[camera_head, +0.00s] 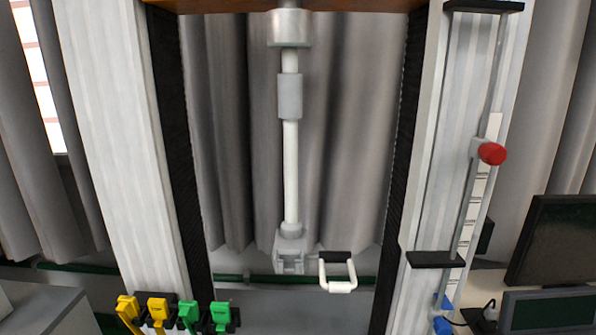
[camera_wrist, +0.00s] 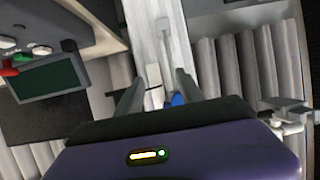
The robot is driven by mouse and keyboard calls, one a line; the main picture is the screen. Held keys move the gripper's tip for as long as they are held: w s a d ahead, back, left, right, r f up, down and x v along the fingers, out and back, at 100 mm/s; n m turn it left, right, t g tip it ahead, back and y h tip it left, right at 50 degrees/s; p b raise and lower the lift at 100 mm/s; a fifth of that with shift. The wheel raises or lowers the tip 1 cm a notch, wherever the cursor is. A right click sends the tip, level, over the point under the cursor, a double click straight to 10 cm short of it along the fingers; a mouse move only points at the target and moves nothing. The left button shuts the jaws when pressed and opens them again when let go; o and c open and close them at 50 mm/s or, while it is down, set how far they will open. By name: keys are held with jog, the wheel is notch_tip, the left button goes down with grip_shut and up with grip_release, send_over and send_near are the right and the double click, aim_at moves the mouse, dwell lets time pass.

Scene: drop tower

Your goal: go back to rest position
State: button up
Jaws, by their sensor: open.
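My gripper (camera_wrist: 156,84) shows in the wrist view, with its two dark fingers spread apart and nothing held between them. A white column of the drop tower (camera_wrist: 150,40) with a pale strip and a small blue part lies beyond the fingers. In the head view, the tower's white columns (camera_head: 110,120) stand left and right. A white vertical rod (camera_head: 291,170) with a grey block (camera_head: 289,252) at its lower end hangs between them. My gripper does not show in the head view.
A red knob (camera_head: 491,153) sits on the right column's scale. A white-and-black handle (camera_head: 338,272) is beside the grey block. Yellow and green clips (camera_head: 187,314) are at the lower left. A dark monitor (camera_head: 556,240) stands at the right. Grey curtains hang behind.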

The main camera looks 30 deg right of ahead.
jog(key=s+a+f+n+t+y, duration=0.1)
jog(key=s+a+f, duration=0.1)
jog(key=a, duration=0.5)
jog(key=s+a+f+n+y, duration=0.1)
jog(key=s+a+f, duration=0.1)
jog(key=a, duration=0.5)
jog(key=s+a+r+n+t+y, duration=0.2)
jog(key=s+a+r+n+y, duration=0.1)
jog(key=s+a, duration=0.7)
jog(key=a+r+y, duration=0.1)
jog(key=a+r, duration=0.1)
jog(key=shift+s+a+n, duration=0.15)
jog(key=shift+a+n, duration=0.25)
